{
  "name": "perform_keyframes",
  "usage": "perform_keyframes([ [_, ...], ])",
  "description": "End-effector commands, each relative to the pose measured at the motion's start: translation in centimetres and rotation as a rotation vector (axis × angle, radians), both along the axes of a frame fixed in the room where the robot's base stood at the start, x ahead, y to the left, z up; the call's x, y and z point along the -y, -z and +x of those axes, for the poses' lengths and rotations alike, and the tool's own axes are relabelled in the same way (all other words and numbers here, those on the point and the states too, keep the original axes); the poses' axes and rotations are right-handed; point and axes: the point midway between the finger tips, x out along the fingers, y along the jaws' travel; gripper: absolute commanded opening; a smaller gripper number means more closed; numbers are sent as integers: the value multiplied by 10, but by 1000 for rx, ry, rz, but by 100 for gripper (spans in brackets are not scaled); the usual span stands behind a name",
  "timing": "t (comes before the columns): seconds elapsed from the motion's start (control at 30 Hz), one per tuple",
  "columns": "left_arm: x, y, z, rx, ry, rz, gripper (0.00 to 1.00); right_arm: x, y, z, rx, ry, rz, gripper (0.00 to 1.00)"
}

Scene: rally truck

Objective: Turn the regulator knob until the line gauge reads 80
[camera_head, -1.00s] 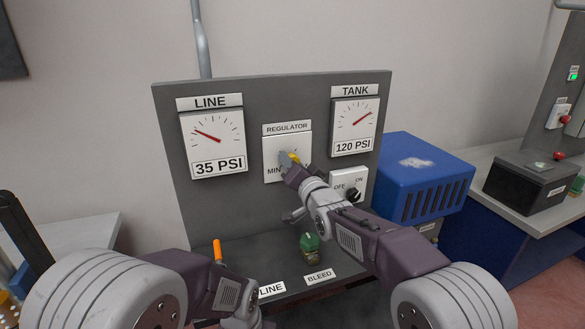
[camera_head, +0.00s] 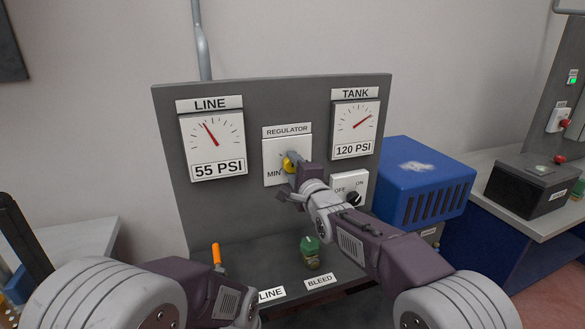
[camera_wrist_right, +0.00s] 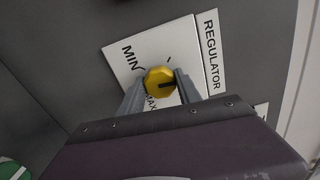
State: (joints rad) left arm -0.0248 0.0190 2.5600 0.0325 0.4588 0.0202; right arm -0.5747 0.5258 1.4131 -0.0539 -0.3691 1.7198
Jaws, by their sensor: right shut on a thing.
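The line gauge (camera_head: 213,143) on the grey panel reads 55 PSI, with its red needle tilted up and left. The regulator plate (camera_head: 273,154) is at the panel's middle. My right gripper (camera_head: 291,162) is at this plate, shut on the yellow regulator knob (camera_wrist_right: 160,81). In the right wrist view its two fingers (camera_wrist_right: 158,88) stand on either side of the knob. A dark pointer mark shows on the knob's face. My left arm is low at the left in the head view, and its gripper's fingers cannot be made out.
The tank gauge (camera_head: 355,129) reads 120 PSI. An OFF/ON switch (camera_head: 353,198) is below it, close to my right arm. An orange lever (camera_head: 216,254) and a green-capped valve (camera_head: 310,251) stand at the panel's base. A blue box (camera_head: 425,180) is at the right.

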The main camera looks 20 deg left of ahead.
Motion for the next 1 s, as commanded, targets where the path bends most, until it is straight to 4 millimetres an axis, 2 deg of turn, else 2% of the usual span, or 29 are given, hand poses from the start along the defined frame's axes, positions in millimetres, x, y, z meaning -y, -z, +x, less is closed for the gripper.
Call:
perform_keyframes([
  [0.5, 0, -1, 0, 0, 0, 0, 36, 0, 2, 0, -260, 0, 377, 0],
  [1.0, 0, -2, 0, 0, 0, 0, 36, 0, 2, 0, -387, 1, 565, 0],
])
